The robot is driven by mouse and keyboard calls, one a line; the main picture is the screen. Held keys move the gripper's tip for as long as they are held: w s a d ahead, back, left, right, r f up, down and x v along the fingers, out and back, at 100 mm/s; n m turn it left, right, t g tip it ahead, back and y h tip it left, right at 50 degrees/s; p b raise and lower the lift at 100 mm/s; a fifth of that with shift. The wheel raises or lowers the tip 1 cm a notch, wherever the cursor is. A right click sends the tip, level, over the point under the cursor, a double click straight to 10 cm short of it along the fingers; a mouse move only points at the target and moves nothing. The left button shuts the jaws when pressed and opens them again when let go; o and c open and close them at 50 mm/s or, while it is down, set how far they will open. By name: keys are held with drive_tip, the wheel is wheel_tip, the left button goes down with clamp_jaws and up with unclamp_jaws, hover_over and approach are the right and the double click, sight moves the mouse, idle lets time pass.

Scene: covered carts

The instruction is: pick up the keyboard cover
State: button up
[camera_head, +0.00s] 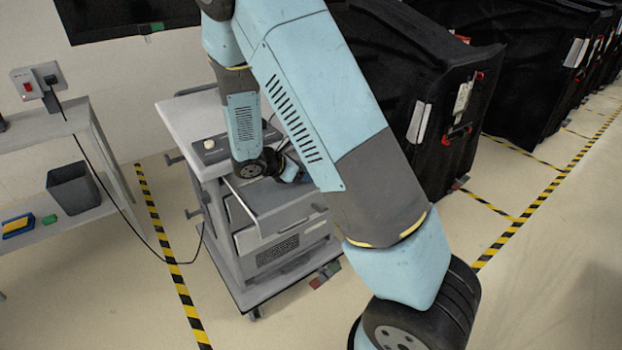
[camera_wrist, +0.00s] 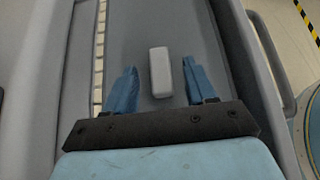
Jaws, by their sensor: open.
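The keyboard cover (camera_wrist: 135,35) looks like the flat grey panel in the wrist view, with a raised pale grey block (camera_wrist: 160,72) on it like a handle. A strip of cream keys (camera_wrist: 99,55) shows along its left edge. My gripper (camera_wrist: 160,66) is open, its blue fingers on either side of the block, with a gap on both sides. I cannot tell how high the fingertips are above the panel. In the head view my gripper (camera_head: 292,172) is at the grey cart (camera_head: 187,118), over its pull-out shelf, and my arm hides part of it.
A black-covered cart (camera_head: 400,60) stands close on the right, with more behind. A side table (camera_head: 40,125) with a dark bin (camera_head: 73,188) is on the left. A cable hangs between wall socket and cart. Open floor with striped tape lies in front.

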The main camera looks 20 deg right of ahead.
drive_tip(key=shift+c, duration=0.4)
clamp_jaws()
